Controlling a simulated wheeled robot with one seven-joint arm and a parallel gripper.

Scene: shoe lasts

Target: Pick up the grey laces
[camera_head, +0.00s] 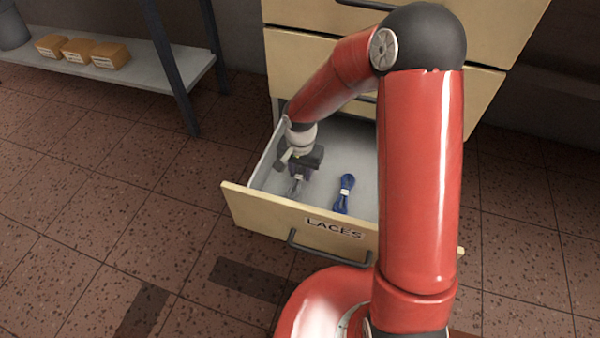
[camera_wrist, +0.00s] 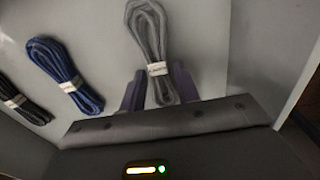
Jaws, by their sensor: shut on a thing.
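The grey laces (camera_wrist: 148,38) are a looped bundle with a white band, in the upper middle of the wrist view. My gripper (camera_wrist: 160,88) has its two dark fingers on either side of the lower part of the bundle, shut on it. In the head view my gripper (camera_head: 297,188) reaches down into the left side of the open drawer marked LACES (camera_head: 268,207). There the grey laces are mostly hidden by the gripper. I cannot tell whether the bundle is clear of the drawer floor.
Blue laces (camera_head: 344,193) lie in the drawer to the right of my gripper. Black laces (camera_wrist: 22,100) lie beyond them in the wrist view. The drawer's side wall (camera_wrist: 305,75) is close to the gripper. A shelf (camera_head: 150,72) with several yellow boxes stands at the left.

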